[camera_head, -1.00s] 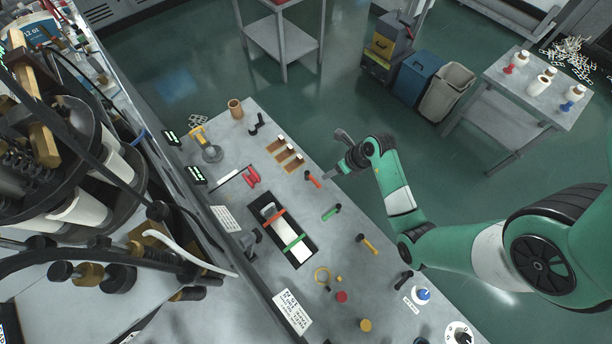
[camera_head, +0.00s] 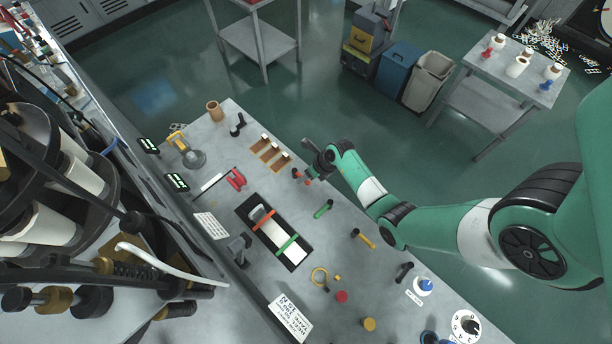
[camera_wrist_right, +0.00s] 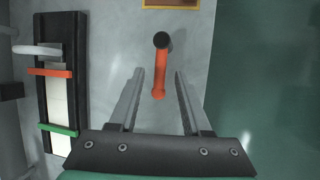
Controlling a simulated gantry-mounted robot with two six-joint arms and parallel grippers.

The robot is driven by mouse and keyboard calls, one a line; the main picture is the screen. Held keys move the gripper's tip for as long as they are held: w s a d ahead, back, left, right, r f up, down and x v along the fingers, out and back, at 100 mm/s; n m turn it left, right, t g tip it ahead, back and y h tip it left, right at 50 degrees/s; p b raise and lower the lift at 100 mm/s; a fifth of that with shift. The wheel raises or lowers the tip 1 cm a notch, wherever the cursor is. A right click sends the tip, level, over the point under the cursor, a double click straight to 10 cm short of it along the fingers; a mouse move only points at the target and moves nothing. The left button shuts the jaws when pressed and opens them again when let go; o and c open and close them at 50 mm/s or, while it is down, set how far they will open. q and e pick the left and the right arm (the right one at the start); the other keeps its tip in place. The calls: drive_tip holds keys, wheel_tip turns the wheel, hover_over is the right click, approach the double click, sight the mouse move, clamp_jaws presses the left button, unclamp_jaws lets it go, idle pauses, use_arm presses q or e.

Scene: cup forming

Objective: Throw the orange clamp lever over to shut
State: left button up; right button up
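The orange clamp lever (camera_wrist_right: 160,72) stands on the grey bench in the right wrist view, with a dark round pivot at its far end. In that view my right gripper (camera_wrist_right: 158,78) is open, its two fingers on either side of the lever with a gap on each side. My left gripper is not in view.
A black tray (camera_head: 244,212) with a white strip under an orange and a green band lies left of the lever. A green lever (camera_head: 323,209) and a yellow lever (camera_head: 363,239) stand nearer. Green floor is right of the bench.

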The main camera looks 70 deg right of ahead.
clamp_jaws()
idle(1.3)
